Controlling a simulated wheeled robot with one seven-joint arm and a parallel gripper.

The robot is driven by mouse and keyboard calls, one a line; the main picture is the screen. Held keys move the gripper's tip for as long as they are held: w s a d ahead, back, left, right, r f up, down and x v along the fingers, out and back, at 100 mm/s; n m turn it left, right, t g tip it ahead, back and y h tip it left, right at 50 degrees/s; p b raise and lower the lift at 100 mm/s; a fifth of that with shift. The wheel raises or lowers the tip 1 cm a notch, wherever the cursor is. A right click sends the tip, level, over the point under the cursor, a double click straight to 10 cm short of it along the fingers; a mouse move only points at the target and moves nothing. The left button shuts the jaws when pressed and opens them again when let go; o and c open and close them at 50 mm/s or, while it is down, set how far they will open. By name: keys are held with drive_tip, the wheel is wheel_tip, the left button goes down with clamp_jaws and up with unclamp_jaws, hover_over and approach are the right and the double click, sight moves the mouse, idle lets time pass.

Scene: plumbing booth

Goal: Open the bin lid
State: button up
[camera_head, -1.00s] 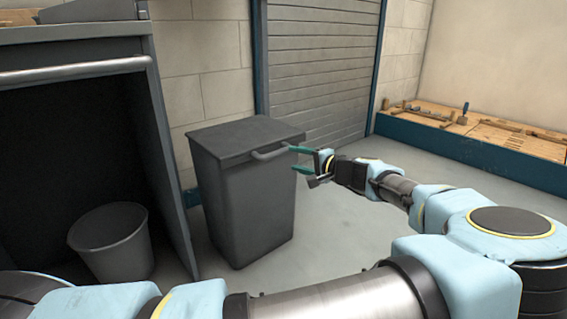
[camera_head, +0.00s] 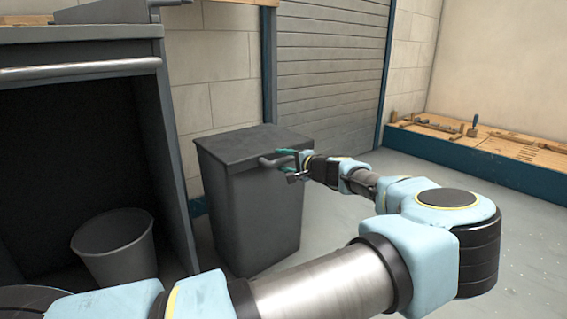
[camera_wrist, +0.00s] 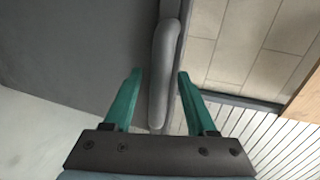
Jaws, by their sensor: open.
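A dark grey bin (camera_head: 255,220) stands on the floor with its flat lid (camera_head: 252,144) shut. A bar handle (camera_head: 270,161) sticks out from the lid's front edge. My gripper (camera_head: 287,164) is at the handle with its green fingers open. In the wrist view, the handle (camera_wrist: 164,75) runs between the two fingertips of my gripper (camera_wrist: 158,82), nearer the left finger at its lower end. Gaps show beside the handle, so the fingers are around it but do not grip it.
A grey bench frame (camera_head: 165,130) stands close at the bin's left, with an open bucket (camera_head: 113,245) under it. A roller shutter (camera_head: 330,70) is behind the bin. A low wooden platform with tools (camera_head: 480,140) lies at the right. The floor between is clear.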

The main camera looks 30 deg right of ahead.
clamp_jaws()
idle(0.3)
idle(1.1)
